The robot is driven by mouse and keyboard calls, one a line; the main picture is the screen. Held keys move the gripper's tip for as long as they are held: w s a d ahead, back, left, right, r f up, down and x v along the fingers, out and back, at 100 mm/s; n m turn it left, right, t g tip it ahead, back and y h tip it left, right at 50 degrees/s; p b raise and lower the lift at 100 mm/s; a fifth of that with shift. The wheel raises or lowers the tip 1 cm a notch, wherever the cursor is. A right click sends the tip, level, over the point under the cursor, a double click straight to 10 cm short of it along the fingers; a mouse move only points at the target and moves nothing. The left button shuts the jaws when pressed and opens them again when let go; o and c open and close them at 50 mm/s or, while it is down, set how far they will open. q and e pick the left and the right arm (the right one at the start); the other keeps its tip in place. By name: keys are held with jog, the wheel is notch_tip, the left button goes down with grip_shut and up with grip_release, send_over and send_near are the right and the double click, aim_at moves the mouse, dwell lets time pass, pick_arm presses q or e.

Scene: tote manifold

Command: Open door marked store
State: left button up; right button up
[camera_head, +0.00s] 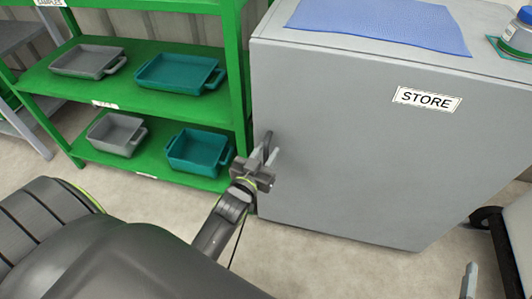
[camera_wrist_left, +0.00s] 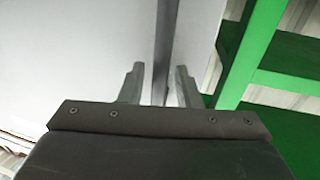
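The door marked STORE (camera_head: 370,150) is the grey front of a cabinet and looks shut. Its white STORE label (camera_head: 427,99) is at the upper right. A dark upright handle (camera_head: 267,140) is near the door's left edge. My left gripper (camera_head: 265,158) is at this handle, one finger on each side. In the left wrist view the handle bar (camera_wrist_left: 163,40) stands between the two open fingers, with a visible gap on the left finger's side. One grey fingertip of my right gripper (camera_head: 470,281) shows at the lower right; the rest is out of view.
A green shelf rack (camera_head: 165,110) with grey and teal trays stands close left of the cabinet. A blue mat (camera_head: 385,22) and a blue-lidded jar (camera_head: 518,32) lie on the cabinet top. A wheeled white thing (camera_head: 518,225) is at right. The floor before the door is clear.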

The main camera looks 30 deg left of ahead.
pick_arm(q)
jog(key=shift+c, duration=0.4)
grip_shut()
